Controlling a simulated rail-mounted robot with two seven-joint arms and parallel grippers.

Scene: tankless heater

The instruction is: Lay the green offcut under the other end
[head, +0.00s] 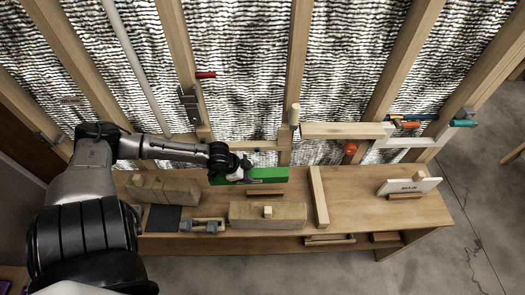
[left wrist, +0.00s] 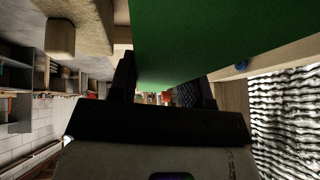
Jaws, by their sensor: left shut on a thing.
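The green offcut (head: 267,174) is a long block held above the far part of the wooden bench, near the stud wall. My left gripper (head: 236,174) is shut on its left end in the head view. In the left wrist view the green offcut (left wrist: 200,40) fills the top middle, between the two dark fingers of the left gripper (left wrist: 165,95). Whether its underside touches anything is hard to tell. A pale horizontal timber (head: 340,130) sits against the studs to the right. My right gripper is not in view.
The bench (head: 350,205) carries two insulation-like blocks (head: 172,190) (head: 285,214), a crosswise timber (head: 318,195), a clamp-like tool (head: 203,225) and a white labelled board (head: 409,187). Studs and foil insulation (head: 250,60) stand behind. The bench between crosswise timber and white board is mostly clear.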

